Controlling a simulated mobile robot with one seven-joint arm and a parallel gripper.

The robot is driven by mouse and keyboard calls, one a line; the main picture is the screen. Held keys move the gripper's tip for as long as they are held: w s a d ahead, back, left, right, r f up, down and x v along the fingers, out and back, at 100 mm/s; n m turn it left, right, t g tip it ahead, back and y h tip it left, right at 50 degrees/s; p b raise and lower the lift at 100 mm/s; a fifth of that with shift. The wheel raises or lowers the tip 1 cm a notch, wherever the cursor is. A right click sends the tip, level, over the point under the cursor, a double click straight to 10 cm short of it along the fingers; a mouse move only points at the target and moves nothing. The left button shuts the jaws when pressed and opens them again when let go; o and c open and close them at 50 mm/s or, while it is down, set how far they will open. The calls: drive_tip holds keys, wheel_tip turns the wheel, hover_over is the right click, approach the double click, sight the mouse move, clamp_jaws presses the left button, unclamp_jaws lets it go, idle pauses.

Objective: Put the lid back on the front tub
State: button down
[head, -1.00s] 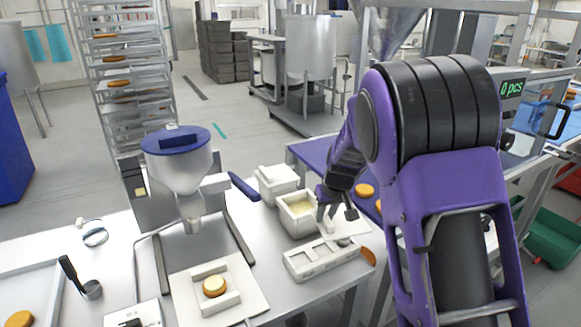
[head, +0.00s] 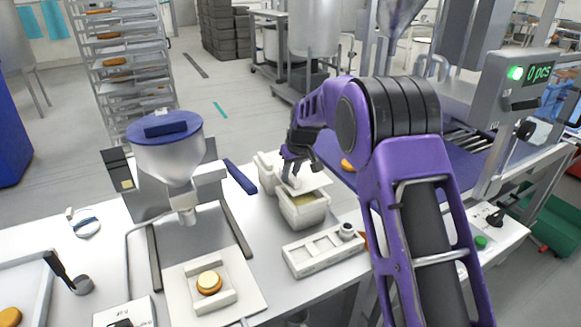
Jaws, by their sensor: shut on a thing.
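The front tub (head: 303,219) is a cream, square-sided container on the white table, with its pale yellow filling showing at the open top. My gripper (head: 291,180) is shut on the white lid (head: 314,182). It holds the lid over the back part of the front tub's opening, and the front of the opening is uncovered. I cannot tell whether the lid touches the rim. The back tub (head: 265,174) stands behind, partly hidden by my gripper and the lid.
A white tray with slots (head: 322,252) lies just in front of the tub. The filling machine with a blue-lidded hopper (head: 168,152) stands to the left, with a filled round (head: 209,283) before it. A purple-blue conveyor (head: 420,172) runs behind my arm.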

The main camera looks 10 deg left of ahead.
sight(290, 186)
drive_tip(key=shift+f+b, duration=1.25)
drive_tip(key=shift+f, duration=1.15)
drive_tip(key=shift+f, duration=0.25)
drive_tip(key=c, duration=0.7)
unclamp_jaws()
drive_tip(key=shift+o, duration=0.4)
drive_tip(key=o, duration=0.4)
drive_tip(key=shift+o, duration=0.2)
drive_tip(key=shift+r, duration=0.1)
drive_tip(key=shift+r+p, duration=1.6)
drive_tip(key=shift+r, duration=1.85)
